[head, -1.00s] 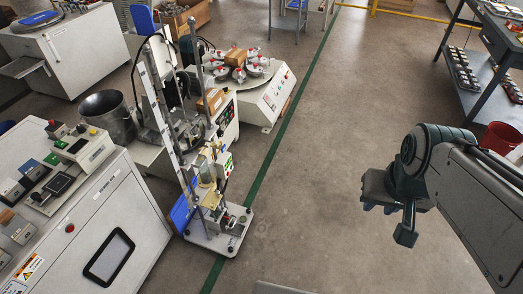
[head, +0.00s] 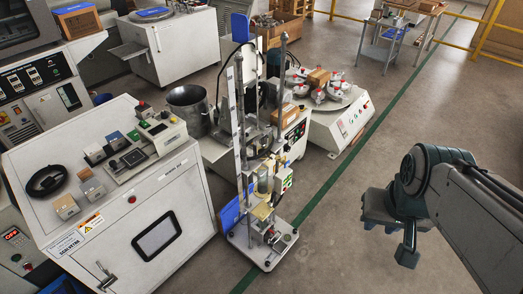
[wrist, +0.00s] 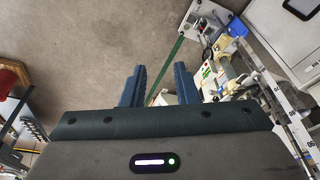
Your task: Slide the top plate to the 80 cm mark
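A tall test stand (head: 264,243) stands on the floor in the middle of the head view, with a white graduated scale (head: 239,140) up its left side and upright metal posts. Pale yellowish parts (head: 262,210) sit low on it. I cannot tell which part is the top plate, and the scale marks are too small to read in the head view. My gripper (wrist: 159,88) is open and empty, its two dark blue fingers apart. It is well to the right of the stand in the head view, over bare floor. The stand also shows at upper right in the wrist view (wrist: 219,22).
A white cabinet (head: 190,195) with small instruments on top stands close left of the stand. A metal bucket (head: 188,108) and a round-table machine (head: 340,122) are behind it. A green floor line (head: 335,178) passes beside it. The floor (head: 310,262) to the right is clear.

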